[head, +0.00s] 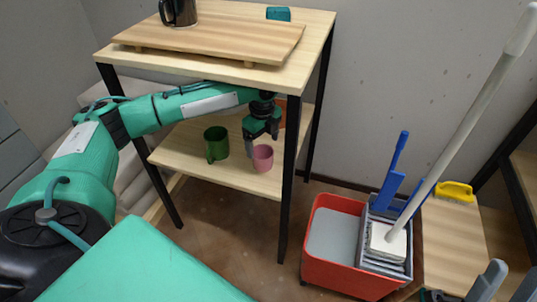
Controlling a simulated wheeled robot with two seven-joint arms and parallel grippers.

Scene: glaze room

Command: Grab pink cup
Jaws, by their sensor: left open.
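A pink cup (263,158) stands upright on the lower wooden shelf (240,181) of the stand, near its front right. My left gripper (262,138) reaches in under the top board, with its fingers pointing down just above and behind the pink cup. It is open, and whether a finger touches the cup I cannot tell. A green mug (216,145) stands to the left of the pink cup on the same shelf.
The stand's top holds a wooden board (210,38) with a dark mug (180,12), and a teal object (278,14). A black front leg (289,180) stands right of the cup. A red mop bucket (335,250) with a mop (460,130) is at right.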

